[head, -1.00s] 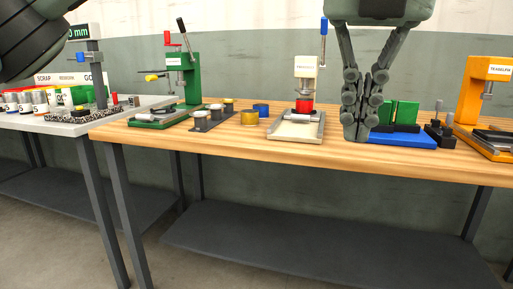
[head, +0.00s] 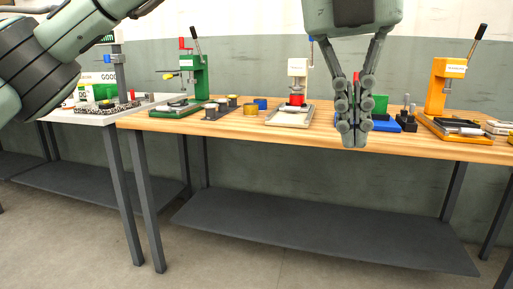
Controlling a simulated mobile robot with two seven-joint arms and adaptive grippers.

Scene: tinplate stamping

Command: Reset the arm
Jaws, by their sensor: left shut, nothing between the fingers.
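My left gripper (head: 354,140) hangs from the top of the head view with its fingers pointing down. Its fingers are together with nothing between them. It is in front of the wooden workbench (head: 240,127), and its fingertips overlap the bench's front edge in the picture. It covers part of a blue base with a green block (head: 380,104) behind it. My left arm comes in from the upper left. My right gripper does not show.
A green press (head: 201,80), a cream press (head: 297,70) and an orange press (head: 440,85) stand on the bench. A grey table (head: 95,117) with a gauge stand is at left. A dark shelf (head: 310,232) runs below.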

